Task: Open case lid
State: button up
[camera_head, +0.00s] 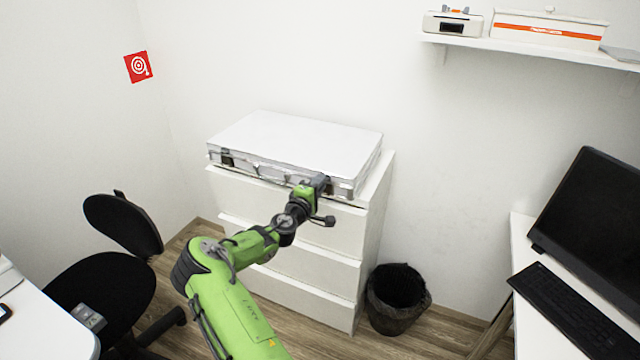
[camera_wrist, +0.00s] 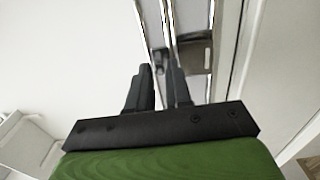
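The case (camera_head: 290,140) is a flat white-topped box with silvery edges and dark latches. It lies on a white drawer unit, and its lid looks closed. My gripper (camera_head: 322,185) is at the front of the case, near its right latch (camera_head: 342,188). In the wrist view, the two dark fingers of my gripper (camera_wrist: 158,72) stand close together with a narrow gap. Silvery strips of the case (camera_wrist: 170,25) run past the fingertips, and a latch (camera_wrist: 196,56) shows just right of them. I cannot tell whether the fingertips touch or hold anything.
The white drawer unit (camera_head: 310,270) stands against the wall. A dark waste bin (camera_head: 397,315) is on the floor to its right. A black chair (camera_head: 105,285) is at left, a desk with monitor (camera_head: 595,215) at right. A shelf (camera_head: 530,47) hangs upper right. Wall above the case is clear.

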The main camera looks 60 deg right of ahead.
jog(key=shift+d, duration=0.55)
grip_shut()
dwell(1.0)
